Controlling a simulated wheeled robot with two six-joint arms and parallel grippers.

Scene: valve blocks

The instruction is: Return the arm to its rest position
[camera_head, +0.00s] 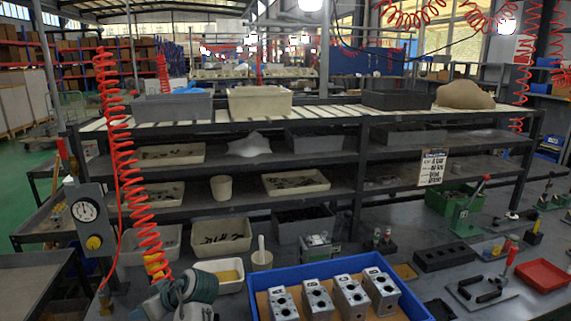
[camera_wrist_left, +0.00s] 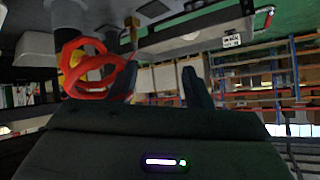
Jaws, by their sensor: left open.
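My left gripper (camera_wrist_left: 161,86) shows in the left wrist view with its two dark fingers spread apart. Nothing shows between the fingertips. They are clear of any surface there, with shelving and background behind them. In the head view I cannot make out the left gripper's fingers. My right gripper is not in view. Several silver valve blocks, such as this valve block (camera_head: 350,297), stand in a row in a blue tray (camera_head: 408,291) at the lower middle of the head view.
A red coiled hose (camera_head: 126,165) hangs at the left and shows close to the fingers in the wrist view (camera_wrist_left: 88,66). Shelves with bins (camera_head: 260,102) stand behind the bench. A black block (camera_head: 445,256), a green-based press (camera_head: 467,222) and a red tray (camera_head: 542,275) stand at the right.

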